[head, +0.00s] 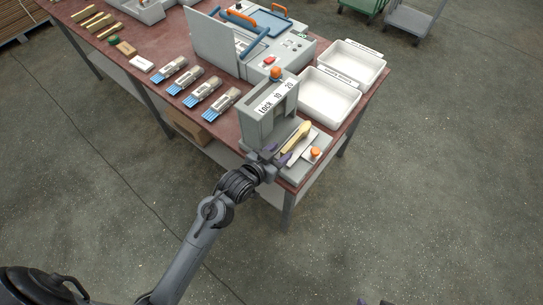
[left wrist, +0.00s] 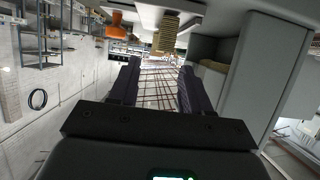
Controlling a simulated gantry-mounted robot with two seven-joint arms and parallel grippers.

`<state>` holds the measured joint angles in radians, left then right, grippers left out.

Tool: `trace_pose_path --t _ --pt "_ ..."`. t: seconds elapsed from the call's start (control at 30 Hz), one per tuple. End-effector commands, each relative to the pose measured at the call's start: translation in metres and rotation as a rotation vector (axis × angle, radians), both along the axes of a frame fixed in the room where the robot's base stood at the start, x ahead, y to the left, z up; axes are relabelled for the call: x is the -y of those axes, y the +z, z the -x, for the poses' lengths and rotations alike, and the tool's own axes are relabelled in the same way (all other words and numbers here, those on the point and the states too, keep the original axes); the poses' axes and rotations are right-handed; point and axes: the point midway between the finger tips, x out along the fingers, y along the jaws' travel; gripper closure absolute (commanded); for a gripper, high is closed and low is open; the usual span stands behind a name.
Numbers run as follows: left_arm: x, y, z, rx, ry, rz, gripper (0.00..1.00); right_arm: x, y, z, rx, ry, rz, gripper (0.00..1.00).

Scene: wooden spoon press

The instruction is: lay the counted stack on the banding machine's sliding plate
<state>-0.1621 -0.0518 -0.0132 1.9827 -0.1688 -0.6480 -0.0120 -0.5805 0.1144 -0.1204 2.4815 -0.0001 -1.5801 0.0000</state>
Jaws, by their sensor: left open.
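A pale yellow wooden stack (head: 297,137) lies at the foot of a grey upright housing marked "Lock 10 20" (head: 267,113), at the table's front right corner. My left gripper (head: 275,156) is open at the near side of the stack. In the left wrist view the stack's ribbed end (left wrist: 167,36) shows beyond the gap between my open fingers (left wrist: 158,82), not held. A larger grey machine with a blue plate (head: 266,22) and orange handles stands behind; it looks like the banding machine. Only dark tips of what seems my right gripper (head: 374,301) show at the bottom edge.
An orange knob (head: 315,153) sits beside the stack, close to my left gripper. Two white bins (head: 330,114) stand to the right. Several blue-ended packs (head: 205,90) lie left of the housing. The floor in front is clear.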

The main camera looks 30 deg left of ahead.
Motion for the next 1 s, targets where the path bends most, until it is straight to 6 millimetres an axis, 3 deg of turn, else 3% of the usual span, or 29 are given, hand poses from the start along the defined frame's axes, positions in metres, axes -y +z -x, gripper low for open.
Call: trace_pose_path --t 0.1,0.3,0.47,0.57,0.73,0.9,1.0 --pt "-0.003 0.007 0.017 -0.002 0.0 -0.001 0.52 0.001 0.003 0.0 -0.001 0.002 0.003 0.44" --pt "-0.005 0.013 0.032 -0.002 0.0 -0.001 0.52 0.002 0.005 0.0 0.0 0.006 0.011 0.44" --pt "-0.008 0.008 0.047 -0.054 0.002 -0.017 0.52 0.003 0.005 0.0 0.0 0.006 0.011 0.44" --pt "-0.013 -0.006 0.073 -0.168 0.009 -0.048 0.52 0.003 0.005 0.0 0.0 0.006 0.011 0.44" --pt "-0.022 -0.03 0.145 -0.45 0.02 -0.113 0.52 0.002 0.005 0.0 -0.001 0.005 0.009 0.44" --pt "-0.029 -0.039 0.216 -0.699 0.022 -0.158 0.52 0.001 0.005 0.0 -0.001 0.003 0.004 0.44" --pt "-0.031 -0.039 0.243 -0.792 0.022 -0.17 0.52 0.001 0.005 0.0 -0.002 0.001 0.003 0.44"
